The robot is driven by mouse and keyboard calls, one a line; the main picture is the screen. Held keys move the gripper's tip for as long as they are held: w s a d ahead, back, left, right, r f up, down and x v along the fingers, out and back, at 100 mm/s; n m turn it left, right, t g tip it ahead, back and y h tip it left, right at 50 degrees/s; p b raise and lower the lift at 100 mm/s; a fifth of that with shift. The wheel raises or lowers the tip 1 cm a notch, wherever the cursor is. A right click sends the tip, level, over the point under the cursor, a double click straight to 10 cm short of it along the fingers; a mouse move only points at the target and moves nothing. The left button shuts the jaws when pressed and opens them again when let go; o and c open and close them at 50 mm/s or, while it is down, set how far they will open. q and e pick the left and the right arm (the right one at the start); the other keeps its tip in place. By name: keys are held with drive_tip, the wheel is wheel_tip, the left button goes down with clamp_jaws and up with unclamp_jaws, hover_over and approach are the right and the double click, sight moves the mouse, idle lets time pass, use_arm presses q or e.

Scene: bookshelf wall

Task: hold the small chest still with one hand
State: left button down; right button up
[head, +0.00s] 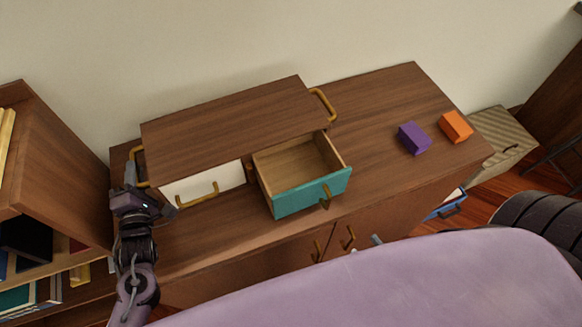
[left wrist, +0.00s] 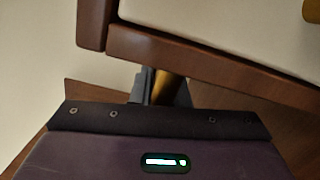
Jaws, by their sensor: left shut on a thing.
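The small chest (head: 235,120) is a brown wooden box lying along the top of a low cabinet. It has a white drawer front (head: 204,186) at left, shut, and a teal drawer (head: 310,193) at right, pulled open and empty inside. Brass handles sit on both ends; the right one (head: 324,104) is free. My left gripper (head: 135,178) is at the chest's left end, shut on the left brass handle (head: 138,155). In the left wrist view the handle (left wrist: 170,87) shows between the fingers, below the chest's edge (left wrist: 200,68).
The cabinet top (head: 375,105) has free room right of the chest. A purple block (head: 414,138) and an orange block (head: 456,127) stand at its right end. A bookshelf (head: 60,180) rises close at left.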

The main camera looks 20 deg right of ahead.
use_arm(q)
drive_tip(key=shift+f, duration=0.2)
idle(0.6)
drive_tip(key=c, duration=1.5)
unclamp_jaws()
drive_tip(key=shift+o, duration=0.9)
drive_tip(key=shift+w+r, duration=0.1)
drive_tip(key=shift+r, duration=0.05)
